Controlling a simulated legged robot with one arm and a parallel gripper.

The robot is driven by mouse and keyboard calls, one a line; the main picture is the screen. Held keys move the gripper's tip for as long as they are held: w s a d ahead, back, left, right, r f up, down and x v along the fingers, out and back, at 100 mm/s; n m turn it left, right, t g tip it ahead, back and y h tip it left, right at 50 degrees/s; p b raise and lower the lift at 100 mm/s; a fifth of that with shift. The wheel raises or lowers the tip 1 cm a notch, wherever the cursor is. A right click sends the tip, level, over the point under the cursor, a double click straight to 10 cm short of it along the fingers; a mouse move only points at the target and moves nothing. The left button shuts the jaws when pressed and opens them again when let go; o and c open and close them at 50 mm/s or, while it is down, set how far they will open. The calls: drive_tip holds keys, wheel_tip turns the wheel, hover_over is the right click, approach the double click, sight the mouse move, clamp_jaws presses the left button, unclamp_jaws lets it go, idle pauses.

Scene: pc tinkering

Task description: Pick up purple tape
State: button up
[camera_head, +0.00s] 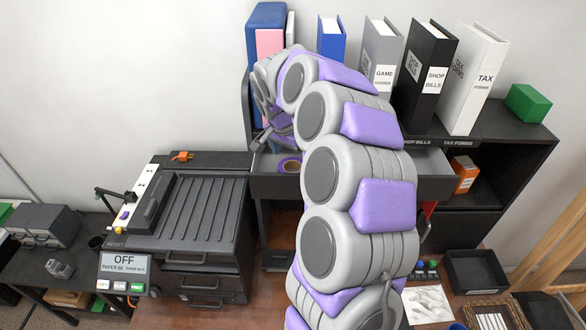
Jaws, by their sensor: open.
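The purple tape (290,166) is a small roll with a yellowish core. It lies in the open grey drawer (270,187), near the drawer's left end. My gripper (270,142) hangs above and slightly left of the tape in the picture, pointing down. Its jaws are open and it looks empty. There appears to be a gap between it and the tape, but I cannot tell the exact height. My grey and purple arm covers the middle of the drawer and part of the desk.
Several binders stand on the shelf above the drawer, among them a blue one (265,25) close behind my gripper. A black printer (200,210) stands at left. A green box (527,103) and an orange box (465,175) are at right.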

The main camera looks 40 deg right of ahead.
sight(291, 165)
drive_tip(key=shift+d+f, duration=0.2)
drive_tip(key=shift+f, duration=0.05)
drive_tip(key=f, duration=0.3)
drive_tip(key=f+p, duration=0.1)
drive_tip(key=f, duration=0.1)
drive_tip(key=shift+w+a, duration=0.2)
drive_tip(key=shift+w, duration=0.15)
drive_tip(key=shift+d, duration=0.45)
drive_tip(key=shift+c, duration=1)
drive_tip(key=shift+a, duration=0.3)
drive_tip(key=c, duration=0.8)
drive_tip(key=shift+c, duration=0.4)
drive_tip(key=shift+d+r, duration=0.1)
